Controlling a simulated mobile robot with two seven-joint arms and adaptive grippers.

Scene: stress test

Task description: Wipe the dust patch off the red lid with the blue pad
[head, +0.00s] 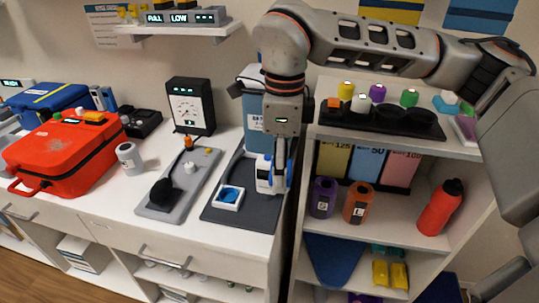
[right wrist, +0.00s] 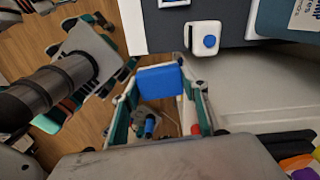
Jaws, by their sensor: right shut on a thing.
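The red lid (head: 62,145) tops a red case at the far left of the counter in the head view. My right gripper (head: 279,180) points down over the counter's right end, well to the right of the lid. In the right wrist view, my right gripper (right wrist: 160,85) is shut on the blue pad (right wrist: 160,80), which sits between its fingertips. In the head view the pad is not clearly seen. My left gripper is not in view.
A grey tray (head: 210,165) with a black round thing and a dark mat (head: 245,218) with a small white-and-blue box (head: 229,197) lie between gripper and case. An open shelf unit (head: 400,150) is at right.

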